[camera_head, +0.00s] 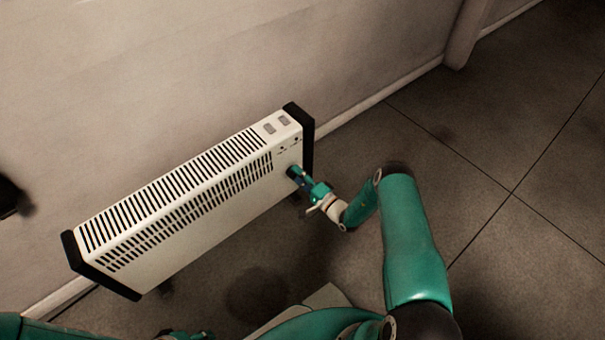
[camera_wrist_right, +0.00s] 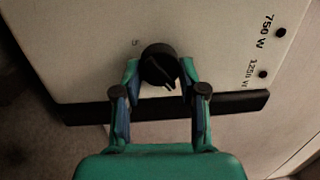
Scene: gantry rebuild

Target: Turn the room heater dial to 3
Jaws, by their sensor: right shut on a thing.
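The room heater (camera_head: 200,215) is a long white panel with black end caps, standing by the wall. Its round black dial (camera_wrist_right: 158,62) is on the front face near one end, between my right gripper's fingertips in the right wrist view. My right gripper (camera_head: 296,174) is shut on the dial. A small mark that looks like a 5 is printed beside the dial; other numbers are hidden or not readable, so the setting cannot be told. My left gripper (camera_head: 187,334) shows only in part at the bottom edge of the head view; its fingers are not clear.
Two switches (camera_head: 277,124) sit on the heater's top near its right end. Labels of 750 W and 1250 W stand beside small dark lights (camera_wrist_right: 280,32) in the wrist view. The wall (camera_head: 200,70) is close behind the heater. The floor (camera_head: 520,150) to the right is clear.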

